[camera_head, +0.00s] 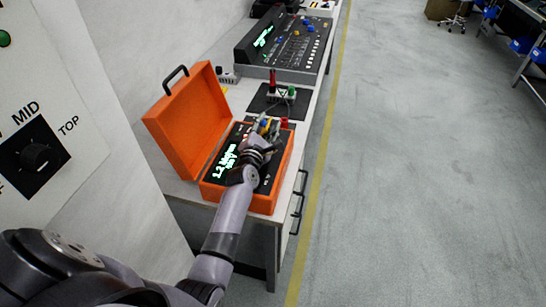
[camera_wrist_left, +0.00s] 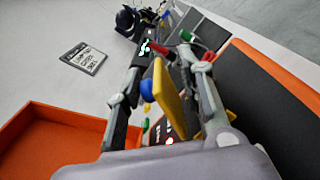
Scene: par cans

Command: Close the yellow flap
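The yellow flap (camera_wrist_left: 172,100) stands raised in the left wrist view, between the two fingers of my left gripper (camera_wrist_left: 167,55). It looks closer to the right finger; I cannot tell if they touch. A blue knob (camera_wrist_left: 146,88) is beside its left edge. In the head view my left gripper (camera_head: 265,132) reaches over the panel of the open orange case (camera_head: 262,205) and hides most of the flap. The fingers are apart. My right gripper is not in view.
The case's orange lid (camera_head: 188,122) stands open at the left. Behind the case are a dark mat with a small cabled device (camera_head: 282,94) and a large mixing console (camera_head: 290,45). A labelled card (camera_wrist_left: 83,57) lies on the table. The floor to the right is clear.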

